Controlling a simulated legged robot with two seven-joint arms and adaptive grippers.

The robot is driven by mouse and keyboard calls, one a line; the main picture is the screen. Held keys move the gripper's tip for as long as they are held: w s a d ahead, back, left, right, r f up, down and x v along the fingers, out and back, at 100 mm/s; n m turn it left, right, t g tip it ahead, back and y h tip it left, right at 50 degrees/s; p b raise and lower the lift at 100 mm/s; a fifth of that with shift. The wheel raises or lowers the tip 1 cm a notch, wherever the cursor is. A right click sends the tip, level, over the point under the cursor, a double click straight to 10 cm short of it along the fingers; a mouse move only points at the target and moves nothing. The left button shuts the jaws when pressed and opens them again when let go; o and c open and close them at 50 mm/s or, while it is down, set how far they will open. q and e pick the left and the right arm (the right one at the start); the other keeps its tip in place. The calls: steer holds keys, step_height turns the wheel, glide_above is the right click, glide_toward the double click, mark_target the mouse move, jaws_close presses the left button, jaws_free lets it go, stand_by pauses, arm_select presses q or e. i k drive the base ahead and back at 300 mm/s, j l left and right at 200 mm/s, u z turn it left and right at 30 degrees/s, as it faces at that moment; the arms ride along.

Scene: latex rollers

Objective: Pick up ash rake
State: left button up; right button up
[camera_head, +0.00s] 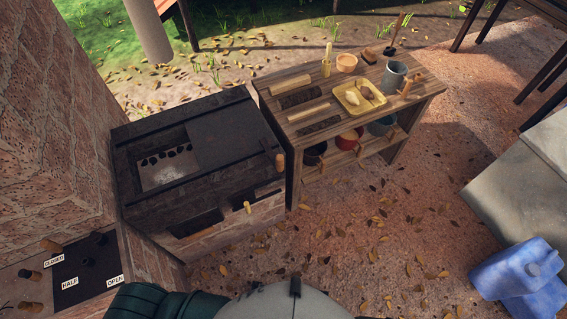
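A thin tool with a long wooden handle and a small dark head (397,33) stands at the far right corner of the wooden table. It may be the ash rake, but it is too small to be sure. A short wooden handle (280,162) shows at the right edge of the dark stove (150,216), and a yellowish one (248,207) at its front. I cannot tell whether either belongs to a rake. Neither of my grippers is in view.
The wooden table (422,90) holds rollers, a yellow tray (348,103), a grey cup (394,76) and a bowl (346,62); pots sit on its shelf. A labelled lever panel (85,270) is at lower left, a blue container (520,279) at lower right. The leaf-strewn floor between is clear.

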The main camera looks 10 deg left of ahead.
mark_target(400, 19)
steer(key=u, duration=1.05)
steer(key=z, duration=1.55)
steer(key=i+l+z, duration=0.25)
steer(key=i, duration=0.45)
steer(key=i+l+z, duration=0.1)
steer(key=i+z, duration=0.15)
steer(key=i, duration=0.5)
